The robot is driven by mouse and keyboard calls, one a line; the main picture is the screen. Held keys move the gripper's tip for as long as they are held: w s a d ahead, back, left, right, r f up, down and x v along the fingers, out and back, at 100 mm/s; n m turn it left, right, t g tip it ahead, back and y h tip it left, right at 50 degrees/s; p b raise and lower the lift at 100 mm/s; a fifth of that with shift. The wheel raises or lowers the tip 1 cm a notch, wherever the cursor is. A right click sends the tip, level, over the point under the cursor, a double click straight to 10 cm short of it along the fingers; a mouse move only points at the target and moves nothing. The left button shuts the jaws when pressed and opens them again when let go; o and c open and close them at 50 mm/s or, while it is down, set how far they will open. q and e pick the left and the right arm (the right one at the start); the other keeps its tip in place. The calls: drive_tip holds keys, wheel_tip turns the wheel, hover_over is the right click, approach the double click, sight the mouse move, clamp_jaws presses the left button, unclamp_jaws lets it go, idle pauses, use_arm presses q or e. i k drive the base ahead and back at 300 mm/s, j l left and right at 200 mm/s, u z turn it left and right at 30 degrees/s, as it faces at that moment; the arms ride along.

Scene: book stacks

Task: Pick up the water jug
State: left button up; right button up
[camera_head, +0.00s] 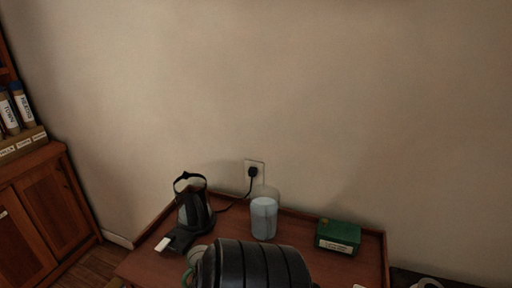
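The water jug (264,219) is a clear container filled most of the way with pale bluish water. It stands upright on the brown wooden table (300,234), near its back edge and close to the wall. Neither my left nor my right gripper shows in the head view, so nothing is seen touching the jug.
A kettle (193,209) stands left of the jug, with a cord running to the wall socket (254,170). A green box (338,236) sits to the right. A large dark ribbed shape (250,267) covers the table's front middle. A wooden cabinet stands far left.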

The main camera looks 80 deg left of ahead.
sight(264, 199)
drive_tip(key=u, duration=2.6)
